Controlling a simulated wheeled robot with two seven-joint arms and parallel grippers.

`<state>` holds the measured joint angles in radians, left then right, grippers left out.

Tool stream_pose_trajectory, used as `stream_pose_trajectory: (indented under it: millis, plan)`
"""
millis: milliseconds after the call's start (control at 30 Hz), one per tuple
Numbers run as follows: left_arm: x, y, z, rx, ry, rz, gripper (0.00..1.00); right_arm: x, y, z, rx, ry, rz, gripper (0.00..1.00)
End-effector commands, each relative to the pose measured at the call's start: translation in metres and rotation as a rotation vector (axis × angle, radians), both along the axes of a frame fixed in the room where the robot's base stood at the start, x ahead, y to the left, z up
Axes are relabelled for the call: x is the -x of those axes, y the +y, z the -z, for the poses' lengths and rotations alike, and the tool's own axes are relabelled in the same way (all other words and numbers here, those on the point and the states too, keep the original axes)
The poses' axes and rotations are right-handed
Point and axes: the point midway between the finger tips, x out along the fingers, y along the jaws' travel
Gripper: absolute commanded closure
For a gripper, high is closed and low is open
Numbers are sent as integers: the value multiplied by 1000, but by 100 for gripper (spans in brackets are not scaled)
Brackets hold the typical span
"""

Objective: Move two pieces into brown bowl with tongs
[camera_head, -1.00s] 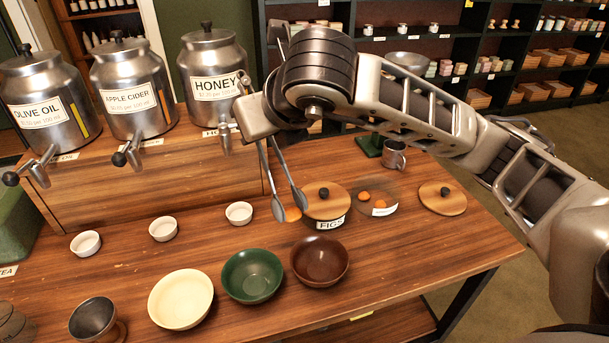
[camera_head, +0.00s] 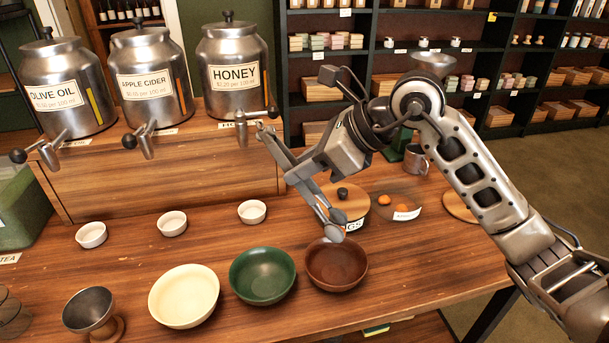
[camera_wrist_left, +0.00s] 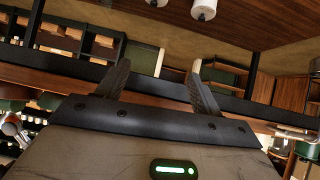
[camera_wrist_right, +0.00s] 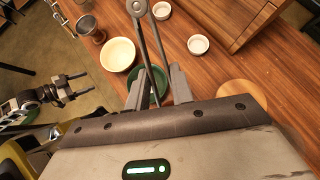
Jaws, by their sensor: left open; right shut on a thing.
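My right gripper (camera_head: 298,176) is shut on the metal tongs (camera_head: 322,205), which slant down to the right. The tong tips are over the brown bowl (camera_head: 350,280), at its back rim. I cannot tell whether a piece is between the tips. Orange pieces (camera_head: 384,200) lie in a clear dish (camera_head: 414,198) behind the bowl. In the right wrist view the tongs (camera_wrist_right: 153,45) run between the fingers, and the brown bowl is hidden. My left gripper (camera_wrist_left: 160,70) is open and empty in the left wrist view, away from the table; it is outside the head view.
A green bowl (camera_head: 262,287) and cream bowl (camera_head: 184,315) stand left of the brown one. A lidded figs container (camera_head: 350,198) is just behind the tongs. Steel dispensers (camera_head: 232,75) stand on a wooden riser, with small white cups (camera_head: 252,212) in front.

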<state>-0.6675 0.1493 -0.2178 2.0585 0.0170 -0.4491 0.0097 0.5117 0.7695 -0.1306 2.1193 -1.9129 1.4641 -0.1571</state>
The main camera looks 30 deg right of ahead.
Motion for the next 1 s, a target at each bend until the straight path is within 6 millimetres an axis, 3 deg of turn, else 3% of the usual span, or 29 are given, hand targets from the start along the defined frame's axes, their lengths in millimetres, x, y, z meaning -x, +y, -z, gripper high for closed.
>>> stream_pose_trajectory:
  millis: [467,733,1000]
  plan:
    - [0,0,0,0,-9,5,34,0,-1,5,2,-1,-13,100]
    - [-2,-3,15,21,-14,2,34,1,-1,33,1,-1,-12,100]
    - [-10,-9,14,74,-48,-16,34,1,-1,65,2,0,-13,100]
